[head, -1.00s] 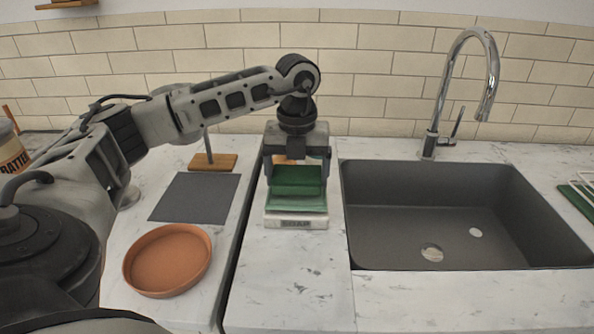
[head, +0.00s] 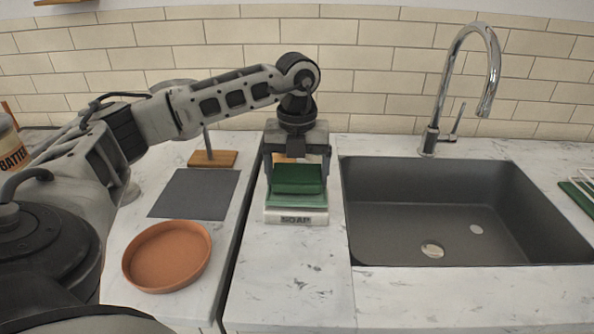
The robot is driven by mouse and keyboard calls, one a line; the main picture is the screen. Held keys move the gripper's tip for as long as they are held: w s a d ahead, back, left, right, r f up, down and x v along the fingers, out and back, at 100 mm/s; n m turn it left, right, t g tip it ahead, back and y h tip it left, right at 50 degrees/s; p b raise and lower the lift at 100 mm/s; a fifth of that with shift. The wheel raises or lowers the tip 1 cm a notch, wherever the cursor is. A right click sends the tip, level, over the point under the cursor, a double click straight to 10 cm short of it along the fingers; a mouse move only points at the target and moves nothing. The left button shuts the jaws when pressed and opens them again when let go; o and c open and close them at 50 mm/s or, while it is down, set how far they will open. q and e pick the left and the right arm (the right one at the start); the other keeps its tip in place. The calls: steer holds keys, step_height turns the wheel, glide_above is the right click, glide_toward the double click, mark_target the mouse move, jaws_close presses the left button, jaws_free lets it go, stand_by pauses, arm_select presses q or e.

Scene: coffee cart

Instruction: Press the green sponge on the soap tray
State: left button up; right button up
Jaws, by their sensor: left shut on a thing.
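The green sponge (head: 298,181) is between the fingers of my left gripper (head: 297,172), which is shut on it. The soap tray (head: 297,217) is a white tray labelled SOAP with a lighter green surface, on the marble counter left of the sink. The sponge is over the tray's green surface and looks very close to it or touching; I cannot tell which. The gripper points down, and its arm comes in from the left. My right gripper is not in view.
The grey sink (head: 440,220) with a chrome faucet (head: 470,90) is to the right. A terracotta dish (head: 167,257), a dark grey mat (head: 195,194) and a wooden-based stand (head: 212,158) are on the left counter. A green rack (head: 580,195) is at the right edge. The counter in front of the tray is clear.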

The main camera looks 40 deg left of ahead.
mark_target(297, 171)
arm_select(q)
steer(key=shift+f+b, duration=0.3)
steer(key=shift+f, duration=0.75)
stand_by(1.3)
steer(key=shift+r, duration=0.1)
step_height(297, 171, up, 7)
steer(key=p, duration=0.5)
stand_by(0.4)
stand_by(0.7)
